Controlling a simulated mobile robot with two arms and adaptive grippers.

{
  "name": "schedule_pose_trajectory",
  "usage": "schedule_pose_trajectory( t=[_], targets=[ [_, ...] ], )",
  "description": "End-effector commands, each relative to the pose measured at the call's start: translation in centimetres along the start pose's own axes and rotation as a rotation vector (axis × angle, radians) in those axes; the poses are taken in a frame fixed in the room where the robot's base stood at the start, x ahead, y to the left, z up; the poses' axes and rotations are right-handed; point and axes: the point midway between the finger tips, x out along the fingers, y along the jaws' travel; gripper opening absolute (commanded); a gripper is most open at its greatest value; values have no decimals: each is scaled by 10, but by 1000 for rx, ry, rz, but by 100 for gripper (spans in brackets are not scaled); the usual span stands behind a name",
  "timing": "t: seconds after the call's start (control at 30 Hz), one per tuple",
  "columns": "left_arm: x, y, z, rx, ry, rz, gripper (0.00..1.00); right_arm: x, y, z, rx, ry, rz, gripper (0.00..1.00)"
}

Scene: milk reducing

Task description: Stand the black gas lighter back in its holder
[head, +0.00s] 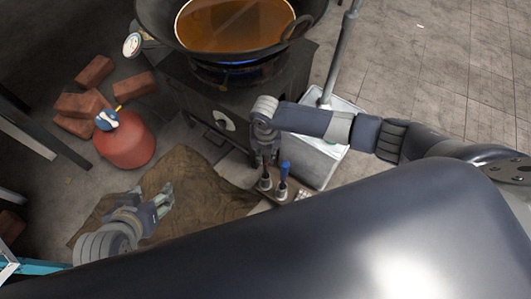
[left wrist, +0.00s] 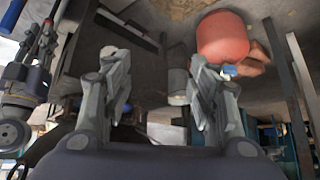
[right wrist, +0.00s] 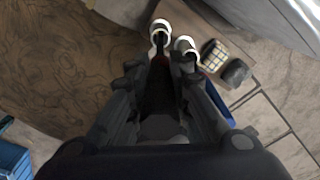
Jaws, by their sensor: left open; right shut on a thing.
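My right gripper (head: 263,158) is shut on the black gas lighter (right wrist: 158,72), which is mostly hidden between the fingers and shows as a dark shape with some red. It points down at the left cup of the holder (head: 265,184). In the right wrist view the lighter's end is at this cup (right wrist: 160,32); I cannot tell how far inside it is. A blue-handled tool (head: 284,171) stands upright in the other cup (head: 281,191). My left gripper (head: 164,199) is open and empty, above the brown mat, well left of the holder.
A red gas cylinder (head: 125,142) and several bricks (head: 80,105) are at the left. A pale bin (head: 315,158) stands beside the holder. The brown mat (head: 190,185) is mostly clear.

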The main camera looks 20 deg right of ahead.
Motion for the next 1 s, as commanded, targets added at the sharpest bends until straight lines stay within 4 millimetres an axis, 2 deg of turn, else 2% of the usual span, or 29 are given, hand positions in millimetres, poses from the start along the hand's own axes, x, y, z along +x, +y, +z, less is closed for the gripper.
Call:
schedule_pose_trajectory(
  t=[0.7, 1.0],
  targets=[
    [4, 7, -56, 5, 254, 14, 54, 17, 1, 0, -1, 0, 1, 0],
    [2, 9, -69, 5, 313, 18, 54, 20, 0, 0, 0, 0, 1, 0]
  ],
)
